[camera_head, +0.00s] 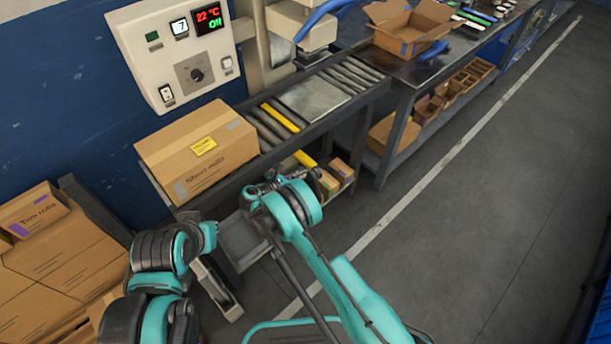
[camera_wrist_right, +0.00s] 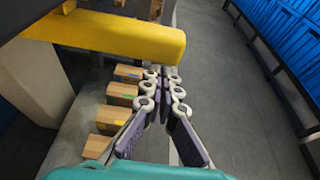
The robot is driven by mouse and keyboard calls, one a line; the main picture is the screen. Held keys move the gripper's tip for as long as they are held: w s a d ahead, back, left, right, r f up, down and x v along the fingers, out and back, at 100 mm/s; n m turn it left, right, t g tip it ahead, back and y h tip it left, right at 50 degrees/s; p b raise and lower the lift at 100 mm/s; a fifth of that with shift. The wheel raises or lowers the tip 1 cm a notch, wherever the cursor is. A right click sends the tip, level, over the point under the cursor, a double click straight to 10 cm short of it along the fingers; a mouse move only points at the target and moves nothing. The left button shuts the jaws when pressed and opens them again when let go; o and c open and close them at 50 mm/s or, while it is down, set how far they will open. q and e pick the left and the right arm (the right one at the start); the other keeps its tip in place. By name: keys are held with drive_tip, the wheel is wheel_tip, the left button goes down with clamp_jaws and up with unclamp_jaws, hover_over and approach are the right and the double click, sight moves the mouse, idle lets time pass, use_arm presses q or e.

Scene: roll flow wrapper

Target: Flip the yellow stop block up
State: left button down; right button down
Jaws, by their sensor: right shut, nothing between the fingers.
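The yellow stop block (camera_head: 305,159) shows as a short yellow piece at the front side of the roller conveyor (camera_head: 350,103), below roller level. In the right wrist view the yellow block (camera_wrist_right: 120,34) is a thick rounded bar across the upper left. My right gripper (camera_wrist_right: 163,73) is shut and empty. Its tips appear just below the block's right end; I cannot tell whether they touch it.
A closed carton (camera_head: 197,152) sits on the conveyor's left end, beside a yellow strip (camera_head: 282,117) across the rollers. Small boxes (camera_wrist_right: 122,93) lie on the shelf below. A control panel (camera_head: 175,50) stands behind. The floor (camera_head: 450,220) at right is clear.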

sight(308, 167)
wheel_tip(308, 167, up, 4)
drive_tip(key=shift+r+p, duration=0.1)
drive_tip(key=shift+p, duration=0.65)
use_arm(q)
drive_tip(key=shift+w+r, duration=0.1)
drive_tip(key=shift+r, duration=0.55)
